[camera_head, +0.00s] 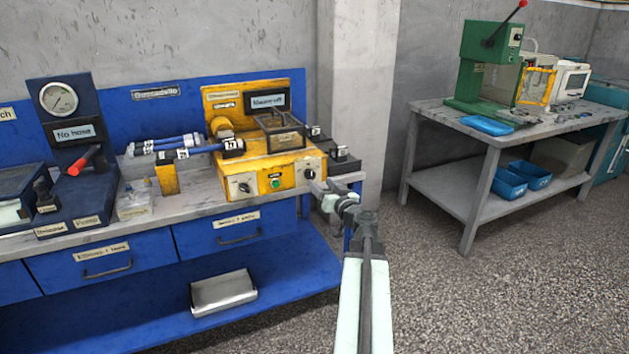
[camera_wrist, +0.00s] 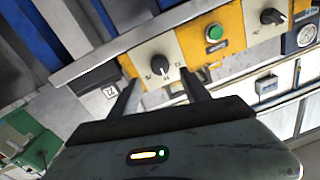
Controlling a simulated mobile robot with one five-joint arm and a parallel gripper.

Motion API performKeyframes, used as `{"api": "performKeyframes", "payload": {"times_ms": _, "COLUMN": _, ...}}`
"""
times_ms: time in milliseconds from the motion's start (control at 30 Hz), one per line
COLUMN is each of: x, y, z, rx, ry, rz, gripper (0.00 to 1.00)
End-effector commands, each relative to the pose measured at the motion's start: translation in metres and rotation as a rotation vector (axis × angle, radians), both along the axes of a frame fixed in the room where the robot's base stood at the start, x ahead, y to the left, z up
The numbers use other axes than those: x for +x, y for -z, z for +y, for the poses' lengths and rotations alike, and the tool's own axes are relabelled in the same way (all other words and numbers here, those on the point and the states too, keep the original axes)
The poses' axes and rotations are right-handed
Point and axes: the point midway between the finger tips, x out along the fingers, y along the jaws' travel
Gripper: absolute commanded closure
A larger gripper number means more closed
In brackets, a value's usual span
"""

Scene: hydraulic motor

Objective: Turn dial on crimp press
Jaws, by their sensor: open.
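The yellow press box (camera_head: 250,172) stands at the right end of the blue bench. Its front has a left dial (camera_head: 243,187), a green button (camera_head: 275,183) and a right dial (camera_head: 308,174). My gripper (camera_head: 322,188) is open in front of the right dial. In the wrist view, a black dial (camera_wrist: 160,65) on a white plate lies between my two open fingers (camera_wrist: 160,82), a little beyond their tips. The green button (camera_wrist: 214,32) and the other dial (camera_wrist: 271,16) are up and to the right there. Contact with the dial cannot be told.
Blue hoses (camera_head: 170,148) lie left of the press. A gauge stand (camera_head: 60,97) with a red handle is at the far left. Small black blocks (camera_head: 345,160) sit right of the press. A separate grey table (camera_head: 470,125) carries a green press (camera_head: 485,65). The floor between is open.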

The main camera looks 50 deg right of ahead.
Motion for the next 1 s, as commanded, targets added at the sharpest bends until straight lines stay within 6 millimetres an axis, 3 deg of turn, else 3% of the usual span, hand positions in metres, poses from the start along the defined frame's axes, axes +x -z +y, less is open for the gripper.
{"api": "performKeyframes", "payload": {"times_ms": 300, "x": 0.054, "y": 0.0, "z": -0.019, "rx": 0.0, "ry": -0.002, "rz": 0.001, "gripper": 0.45}}
{"api": "performKeyframes", "payload": {"times_ms": 567, "x": 0.057, "y": 0.0, "z": -0.019, "rx": 0.0, "ry": 0.0, "rz": 0.001, "gripper": 0.45}}
{"api": "performKeyframes", "payload": {"times_ms": 767, "x": 0.056, "y": 0.0, "z": -0.02, "rx": 0.0, "ry": 0.0, "rz": 0.001, "gripper": 0.98}}
{"api": "performKeyframes", "payload": {"times_ms": 1000, "x": 0.056, "y": 0.001, "z": -0.02, "rx": 0.01, "ry": 0.0, "rz": -0.004, "gripper": 1.0}}
